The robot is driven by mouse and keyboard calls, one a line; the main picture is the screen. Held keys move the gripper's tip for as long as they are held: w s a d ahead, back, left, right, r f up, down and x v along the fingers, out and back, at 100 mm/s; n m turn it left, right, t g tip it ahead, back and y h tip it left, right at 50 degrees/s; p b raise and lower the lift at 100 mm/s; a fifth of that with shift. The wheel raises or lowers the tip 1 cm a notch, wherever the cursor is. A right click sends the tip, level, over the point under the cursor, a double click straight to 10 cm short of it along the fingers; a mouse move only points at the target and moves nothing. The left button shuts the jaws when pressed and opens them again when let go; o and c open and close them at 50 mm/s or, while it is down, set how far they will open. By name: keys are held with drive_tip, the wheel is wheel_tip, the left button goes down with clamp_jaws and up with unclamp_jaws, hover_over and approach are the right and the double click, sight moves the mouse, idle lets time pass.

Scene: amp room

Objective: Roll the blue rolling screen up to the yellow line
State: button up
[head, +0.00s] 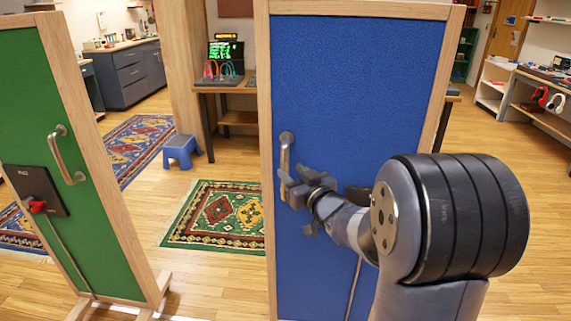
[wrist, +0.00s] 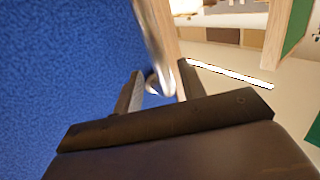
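The blue rolling screen (head: 350,90) stands upright right in front of me, with a wooden frame and a vertical metal handle (head: 286,152) near its left edge. My gripper (head: 290,188) is at the lower part of this handle. In the wrist view, the blue panel (wrist: 70,60) fills the left side, and the handle (wrist: 153,40) runs down between my two fingertips (wrist: 160,88). The fingers are apart, with visible gaps beside the handle, so they do not look closed on it. No yellow line shows in either view.
A green screen (head: 25,95) with a handle and a dark box with a red lever stands at the left. A green patterned rug (head: 215,215) lies between the screens. Behind are a blue stool (head: 181,150), a desk (head: 222,88) and cabinets (head: 130,75). Shelves stand at the right.

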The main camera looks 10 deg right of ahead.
sight(287, 167)
drive_tip(key=shift+x, duration=2.4)
clamp_jaws()
